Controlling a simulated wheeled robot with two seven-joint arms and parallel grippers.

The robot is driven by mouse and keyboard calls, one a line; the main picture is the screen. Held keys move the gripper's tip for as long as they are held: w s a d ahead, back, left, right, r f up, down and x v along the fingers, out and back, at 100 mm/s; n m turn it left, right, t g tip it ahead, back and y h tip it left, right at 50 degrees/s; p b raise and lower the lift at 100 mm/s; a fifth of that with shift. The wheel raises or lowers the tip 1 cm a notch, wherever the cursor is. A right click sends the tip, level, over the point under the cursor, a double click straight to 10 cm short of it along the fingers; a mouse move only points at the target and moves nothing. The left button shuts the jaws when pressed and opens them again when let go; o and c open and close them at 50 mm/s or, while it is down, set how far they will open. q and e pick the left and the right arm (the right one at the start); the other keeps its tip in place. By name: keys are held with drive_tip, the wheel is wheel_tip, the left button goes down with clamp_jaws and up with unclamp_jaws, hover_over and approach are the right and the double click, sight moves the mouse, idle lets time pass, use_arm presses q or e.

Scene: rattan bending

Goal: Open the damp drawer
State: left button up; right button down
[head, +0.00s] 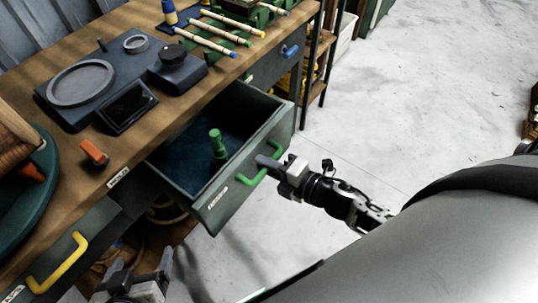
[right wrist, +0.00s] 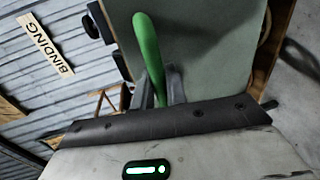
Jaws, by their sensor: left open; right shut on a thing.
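A dark green drawer (head: 270,128) with a green handle (head: 250,178) stands pulled out from the workbench in the head view. The small label on its front is too small to read. A green peg-like thing (head: 217,146) stands inside it. My right gripper (head: 268,164) is shut on the green handle, which also shows between the fingers in the right wrist view (right wrist: 149,50). My left gripper (head: 143,268) is open and empty at the lower left, below the bench front. Another drawer with a yellow handle (head: 58,265) is at the lower left; its label is unclear.
The wooden bench top (head: 75,150) carries a dark fixture (head: 110,75) with round rings, a black-knobbed block (head: 177,70), an orange clamp-like piece (head: 94,153) and several pale sticks (head: 205,38). A blue handle (head: 290,51) is further right. Grey floor (head: 420,90) is open at right.

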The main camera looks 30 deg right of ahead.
drive_tip(key=shift+s+d, duration=0.2)
drive_tip(key=shift+s, duration=0.25)
drive_tip(key=c, duration=1.5)
unclamp_jaws()
drive_tip(key=v, duration=1.6)
drive_tip(key=shift+b, duration=0.45)
drive_tip(key=shift+w+d, duration=0.1)
drive_tip(key=shift+w, duration=0.05)
